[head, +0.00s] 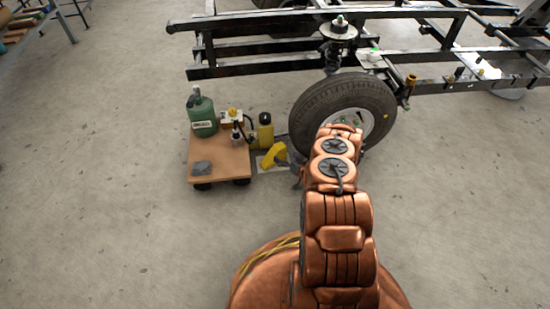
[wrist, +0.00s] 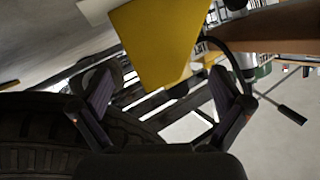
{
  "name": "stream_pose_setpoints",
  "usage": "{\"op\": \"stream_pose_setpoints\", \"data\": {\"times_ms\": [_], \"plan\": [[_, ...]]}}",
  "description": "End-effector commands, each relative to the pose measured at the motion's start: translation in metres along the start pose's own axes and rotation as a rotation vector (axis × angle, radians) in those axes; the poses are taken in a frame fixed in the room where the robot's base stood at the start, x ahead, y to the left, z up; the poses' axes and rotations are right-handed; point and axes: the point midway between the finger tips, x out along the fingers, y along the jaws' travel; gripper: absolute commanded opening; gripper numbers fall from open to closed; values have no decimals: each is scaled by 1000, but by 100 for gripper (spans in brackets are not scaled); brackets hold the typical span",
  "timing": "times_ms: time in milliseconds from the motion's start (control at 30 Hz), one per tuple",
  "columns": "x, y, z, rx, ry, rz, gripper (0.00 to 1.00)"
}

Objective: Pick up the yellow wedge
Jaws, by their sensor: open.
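The yellow wedge (head: 274,155) stands on the floor to the right of the low wooden trolley, left of the wheel. In the wrist view the yellow wedge (wrist: 160,40) is large and close, at the top centre, with its narrower end towards my fingers. My gripper (wrist: 165,100) is open, with a finger on each side and nothing held between them. The wedge lies just beyond the fingertips, and I cannot tell whether any finger touches it. In the head view my gripper (head: 297,173) is mostly hidden behind my arm, just right of the wedge.
The black tyre (head: 335,97) and vehicle frame (head: 270,45) stand close behind and to the right. The wooden trolley (head: 222,160) carries a green canister (head: 202,115) and smaller items. A yellow-and-black container (head: 265,130) stands behind the wedge. Floor in front is clear.

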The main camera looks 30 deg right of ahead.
Motion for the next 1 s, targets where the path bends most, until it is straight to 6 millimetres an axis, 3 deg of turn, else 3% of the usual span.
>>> {"op": "stream_pose_setpoints", "data": {"times_ms": [233, 533, 1000], "plan": [[34, 0, 2, -3, 1, -5, 100], [38, -1, -1, -2, -1, -3, 99], [38, -1, -1, -2, 0, -4, 50]]}}
